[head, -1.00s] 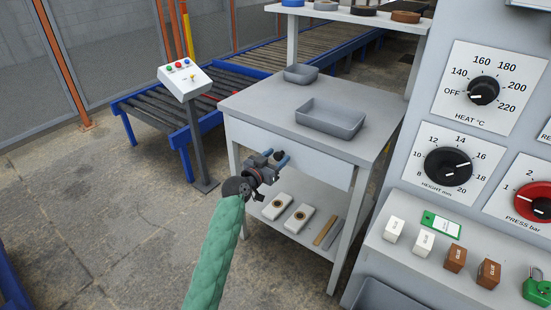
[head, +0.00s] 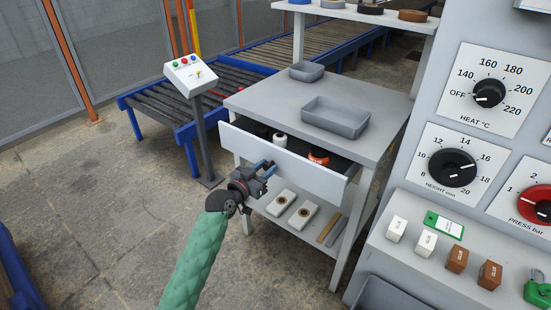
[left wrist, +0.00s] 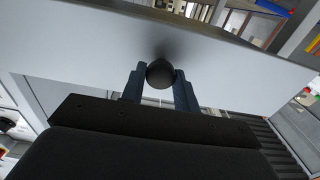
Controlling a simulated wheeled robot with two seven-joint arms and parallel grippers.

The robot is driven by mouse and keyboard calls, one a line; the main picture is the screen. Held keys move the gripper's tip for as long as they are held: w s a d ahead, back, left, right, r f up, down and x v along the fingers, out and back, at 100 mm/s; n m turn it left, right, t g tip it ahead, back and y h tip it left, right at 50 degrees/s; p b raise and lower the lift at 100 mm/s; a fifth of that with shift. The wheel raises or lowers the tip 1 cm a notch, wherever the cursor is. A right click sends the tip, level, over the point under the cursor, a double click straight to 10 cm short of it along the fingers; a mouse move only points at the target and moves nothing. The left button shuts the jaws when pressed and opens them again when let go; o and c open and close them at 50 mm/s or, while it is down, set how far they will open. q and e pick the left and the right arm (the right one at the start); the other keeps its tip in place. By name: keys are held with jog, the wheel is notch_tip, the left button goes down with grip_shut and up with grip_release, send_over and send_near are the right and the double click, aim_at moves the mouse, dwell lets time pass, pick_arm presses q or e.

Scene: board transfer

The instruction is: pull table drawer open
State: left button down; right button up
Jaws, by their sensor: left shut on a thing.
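The table drawer (head: 310,177) is partly open, its pale front pulled out from under the grey table top (head: 372,103). Inside it I see a white roll (head: 280,140) and an orange-and-black item (head: 319,157). My left gripper (head: 264,170) is at the drawer front, left of its middle. In the left wrist view its two fingers sit on either side of a dark round knob (left wrist: 160,74) on the drawer front (left wrist: 90,60), shut on it. In the head view the knob is hidden by the gripper. My right gripper is not in view.
Grey trays (head: 336,118) stand on the table top. The lower shelf holds white blocks (head: 281,203). A control post (head: 190,77) and roller conveyor (head: 160,115) are at left, and a dial panel (head: 470,160) at right. Floor before the drawer is clear.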

pick_arm(q)
jog(key=p+v, duration=0.2)
jog(key=v, duration=1.6)
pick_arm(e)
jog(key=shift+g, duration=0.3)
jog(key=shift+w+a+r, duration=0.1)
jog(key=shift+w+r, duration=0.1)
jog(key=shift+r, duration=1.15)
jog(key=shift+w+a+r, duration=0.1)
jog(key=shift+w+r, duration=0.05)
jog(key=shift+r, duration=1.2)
pick_arm(q)
jog(key=c, duration=1.1)
grip_release()
jog(key=shift+o, duration=0.2)
jog(key=v, duration=0.7)
jog(key=shift+s+a+b, duration=0.25)
jog(key=shift+s+b, duration=0.1)
jog(key=shift+b, duration=0.05)
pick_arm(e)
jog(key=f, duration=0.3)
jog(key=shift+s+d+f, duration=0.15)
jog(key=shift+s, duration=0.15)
